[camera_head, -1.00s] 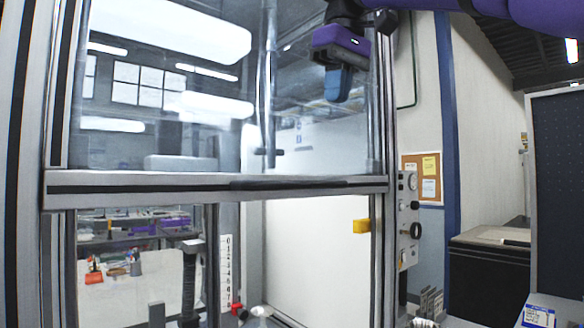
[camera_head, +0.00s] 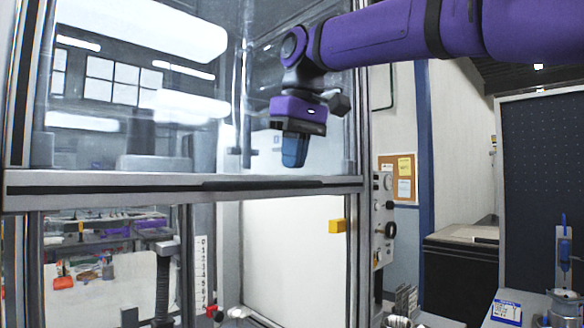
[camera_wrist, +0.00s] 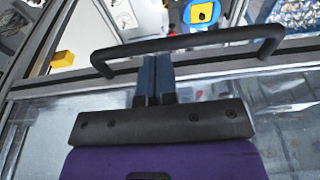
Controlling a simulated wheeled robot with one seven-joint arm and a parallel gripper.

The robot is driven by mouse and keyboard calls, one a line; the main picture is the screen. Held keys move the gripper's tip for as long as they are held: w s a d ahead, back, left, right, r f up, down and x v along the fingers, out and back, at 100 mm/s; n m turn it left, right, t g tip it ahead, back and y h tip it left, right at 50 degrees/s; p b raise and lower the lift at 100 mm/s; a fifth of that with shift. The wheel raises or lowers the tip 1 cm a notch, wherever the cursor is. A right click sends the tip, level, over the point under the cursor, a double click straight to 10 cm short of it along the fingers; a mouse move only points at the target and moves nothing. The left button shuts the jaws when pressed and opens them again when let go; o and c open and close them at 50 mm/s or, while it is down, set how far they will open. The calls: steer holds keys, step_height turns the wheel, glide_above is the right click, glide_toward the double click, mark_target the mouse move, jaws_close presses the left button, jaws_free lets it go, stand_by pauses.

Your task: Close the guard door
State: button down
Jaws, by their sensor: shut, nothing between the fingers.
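The guard door is a clear panel in a metal frame. Its bottom rail (camera_head: 120,186) crosses the enclosure at mid height, with an open gap below it. A dark handle (camera_head: 265,184) runs along that rail. In the wrist view the handle (camera_wrist: 215,38) is a black bar standing off the rail on bent ends. My gripper (camera_head: 293,164), purple with blue fingers, points down in front of the clear panel, a little above the handle. In the wrist view its fingers (camera_wrist: 156,62) are shut and empty, with their tips close to the bar. I cannot tell if they touch it.
A yellow block (camera_head: 337,226) sits on the right post, near a control panel (camera_head: 383,222). Inside the enclosure a dark column (camera_head: 163,285) and a number scale (camera_head: 201,275) show below the rail. A pegboard (camera_head: 540,160) and a metal container (camera_head: 565,308) stand at the right.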

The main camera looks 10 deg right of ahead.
steer(key=shift+w+a+f, duration=0.1)
steer(key=shift+w+f, duration=0.1)
steer(key=shift+f, duration=0.85)
